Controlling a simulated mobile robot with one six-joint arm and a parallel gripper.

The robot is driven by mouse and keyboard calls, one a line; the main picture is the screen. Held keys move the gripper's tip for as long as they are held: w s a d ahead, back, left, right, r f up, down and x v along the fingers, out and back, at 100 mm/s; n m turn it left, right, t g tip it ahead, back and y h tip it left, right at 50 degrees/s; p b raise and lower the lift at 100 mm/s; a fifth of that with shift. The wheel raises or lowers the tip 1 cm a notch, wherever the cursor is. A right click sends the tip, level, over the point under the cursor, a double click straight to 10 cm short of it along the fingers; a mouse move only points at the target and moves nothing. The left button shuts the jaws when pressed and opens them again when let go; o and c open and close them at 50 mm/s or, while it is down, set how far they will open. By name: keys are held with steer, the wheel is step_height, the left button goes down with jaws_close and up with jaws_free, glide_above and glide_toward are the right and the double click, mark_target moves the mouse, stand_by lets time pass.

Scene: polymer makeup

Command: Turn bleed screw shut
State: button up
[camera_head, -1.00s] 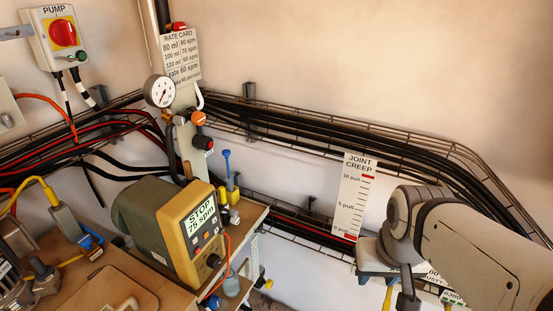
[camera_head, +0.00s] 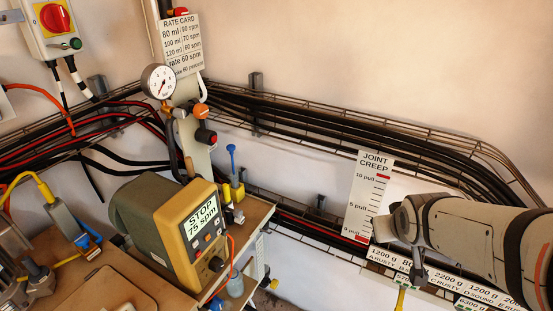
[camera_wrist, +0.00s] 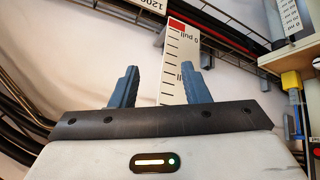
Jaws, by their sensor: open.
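No part is labelled as the bleed screw, and I cannot tell which fitting it is. On the grey upright panel in the head view are a round pressure gauge (camera_head: 159,82), an orange knob (camera_head: 201,111) and a black knob with a red mark (camera_head: 206,137). Below them a yellow fitting (camera_head: 237,193) stands by a blue-topped stem (camera_head: 232,158), beside the pump. My gripper (camera_wrist: 160,67) shows blue fingers apart with nothing held between them, in the wrist view. My arm is at the right of the head view, well away from the panel.
The yellow-fronted pump (camera_head: 205,225) reads STOP, 75 spm, on a wooden bench. A joint creep scale (camera_head: 366,200) hangs on the wall; it also shows upside down beyond my fingers in the wrist view (camera_wrist: 180,62). Cable trays line the wall. Labelled cards (camera_head: 485,285) sit lower right.

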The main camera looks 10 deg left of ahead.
steer(key=w+a+f+n+t+y+b, duration=0.1)
steer(key=w+a+f+n+t+y, duration=0.15)
steer(key=w+a, duration=0.35)
steer(key=n+g+y+b, duration=0.35)
steer(key=n+y, duration=0.55)
steer(key=y, duration=0.6)
glide_toward(241, 214)
steer(key=x, duration=0.3)
steer(key=p+x, duration=0.1)
steer(key=x, duration=0.6)
steer(key=shift+w+a, duration=0.1)
steer(key=shift+a, duration=0.2)
steer(key=shift+c, duration=0.5)
